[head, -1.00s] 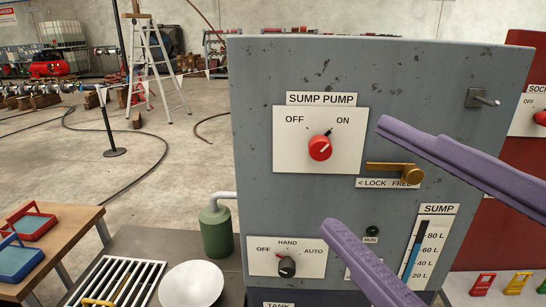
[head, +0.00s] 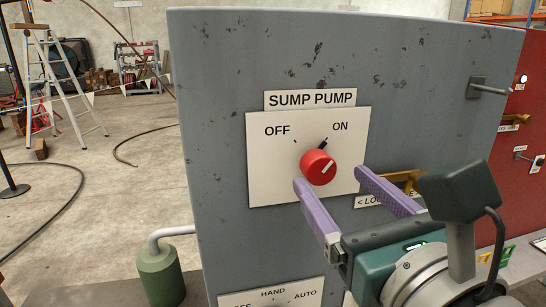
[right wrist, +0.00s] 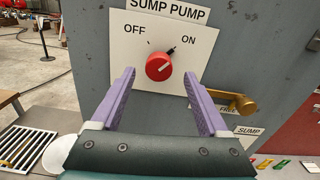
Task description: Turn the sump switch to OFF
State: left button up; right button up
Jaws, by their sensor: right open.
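The red sump pump knob (head: 318,167) sits on a white plate (head: 265,180) marked OFF on the left and ON on the right. My right gripper (head: 331,180) is open and empty in front of the plate, just below the knob. In the right wrist view its purple fingertips (right wrist: 158,74) lie to either side of the knob, with a gap on each side. I cannot tell how far they are from the plate. My left gripper is out of view.
A brass lock lever (right wrist: 238,103) is right of the right finger; in the head view the finger partly hides it. A metal peg (head: 488,89) sticks out at the panel's upper right. A HAND/AUTO switch plate (head: 275,292) is below. A green canister (head: 160,272) stands left.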

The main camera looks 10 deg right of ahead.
aim_at(323, 171)
jog(key=shift+w+a, duration=0.15)
jog(key=shift+w, duration=2.2)
grip_shut()
